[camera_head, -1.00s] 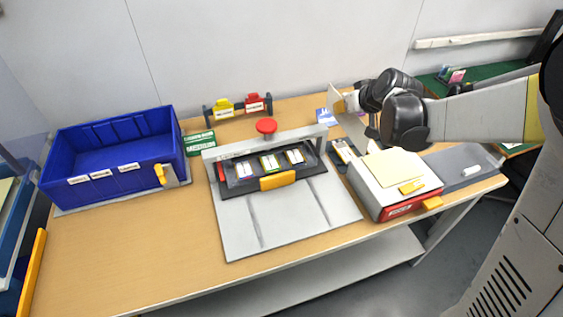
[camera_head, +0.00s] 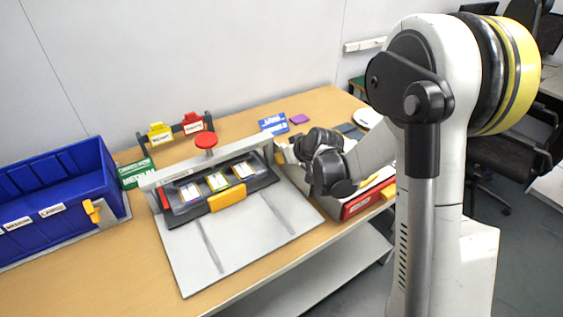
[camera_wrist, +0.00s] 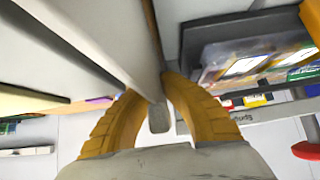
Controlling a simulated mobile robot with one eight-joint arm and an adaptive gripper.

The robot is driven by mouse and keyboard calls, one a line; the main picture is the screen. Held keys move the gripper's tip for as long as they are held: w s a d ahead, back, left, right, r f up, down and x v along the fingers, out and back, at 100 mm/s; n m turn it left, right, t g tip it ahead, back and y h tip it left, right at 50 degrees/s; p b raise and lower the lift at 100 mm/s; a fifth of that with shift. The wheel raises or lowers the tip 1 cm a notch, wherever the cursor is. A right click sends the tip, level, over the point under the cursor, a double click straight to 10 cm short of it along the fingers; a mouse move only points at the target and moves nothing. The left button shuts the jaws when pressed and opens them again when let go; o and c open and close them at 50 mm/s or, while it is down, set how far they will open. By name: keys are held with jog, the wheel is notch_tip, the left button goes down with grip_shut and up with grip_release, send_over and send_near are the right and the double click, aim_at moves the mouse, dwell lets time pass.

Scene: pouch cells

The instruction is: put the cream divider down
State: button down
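My gripper (camera_wrist: 155,95) has its two yellow fingers closed around a pale cream panel, which I take to be the cream divider (camera_wrist: 105,32). The divider runs from the upper left of the wrist view down between the fingers. In the head view my gripper (camera_head: 283,155) is at the right end of the grey press frame (camera_head: 262,143), above the table. There the divider is mostly hidden by the gripper and wrist, and I cannot tell whether it touches anything.
A white box with a red label (camera_head: 358,206) stands right of the press, partly behind my arm. The press holds a dark tray (camera_head: 172,210) of several pouch cells. A blue bin (camera_head: 85,180) stands at the left. A blue card (camera_head: 273,124) lies behind the gripper.

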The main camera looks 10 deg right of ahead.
jog(key=shift+f, duration=0.3)
jog(key=c, duration=1.6)
grip_release()
